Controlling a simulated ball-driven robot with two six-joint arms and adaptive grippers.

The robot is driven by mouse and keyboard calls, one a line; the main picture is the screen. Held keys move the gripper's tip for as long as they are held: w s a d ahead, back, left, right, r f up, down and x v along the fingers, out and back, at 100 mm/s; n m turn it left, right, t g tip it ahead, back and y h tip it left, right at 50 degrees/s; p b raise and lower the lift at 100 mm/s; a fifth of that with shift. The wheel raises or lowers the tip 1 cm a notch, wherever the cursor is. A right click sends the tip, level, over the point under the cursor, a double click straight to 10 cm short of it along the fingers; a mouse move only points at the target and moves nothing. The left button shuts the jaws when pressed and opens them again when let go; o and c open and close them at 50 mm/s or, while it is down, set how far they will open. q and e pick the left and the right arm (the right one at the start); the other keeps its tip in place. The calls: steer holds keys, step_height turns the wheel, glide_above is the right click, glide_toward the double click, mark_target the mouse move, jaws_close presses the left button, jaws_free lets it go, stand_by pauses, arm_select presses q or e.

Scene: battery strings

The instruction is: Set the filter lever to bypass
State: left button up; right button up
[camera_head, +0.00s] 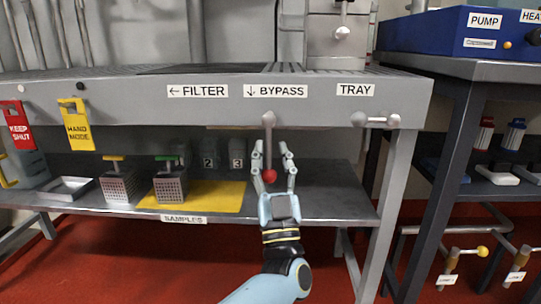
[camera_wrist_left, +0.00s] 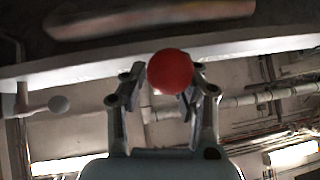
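The filter lever (camera_head: 269,145) hangs from a grey pivot on the bench's front edge, below the "↓ BYPASS" label (camera_head: 275,91). It points almost straight down and ends in a red ball knob (camera_head: 269,176). The "← FILTER" label (camera_head: 197,91) is to its left. My left gripper (camera_head: 271,150) comes up from below with its fingers apart, one on each side of the lever and knob. In the left wrist view the red knob (camera_wrist_left: 170,72) sits between the open fingertips (camera_wrist_left: 166,82); contact is unclear. My right gripper is not in view.
A second lever (camera_head: 377,120) with a pale knob lies sideways under the "TRAY" label (camera_head: 355,90). The lower shelf (camera_head: 320,195) holds a yellow mat (camera_head: 220,196) and sample racks (camera_head: 170,187). A dark-framed table (camera_head: 455,73) stands at right.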

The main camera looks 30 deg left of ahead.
arm_select(q)
steer(key=shift+a+r+y, duration=0.1)
steer(key=shift+a+y, duration=0.05)
steer(key=shift+y, duration=0.15)
steer(key=v, duration=0.7)
steer(key=shift+s, duration=0.2)
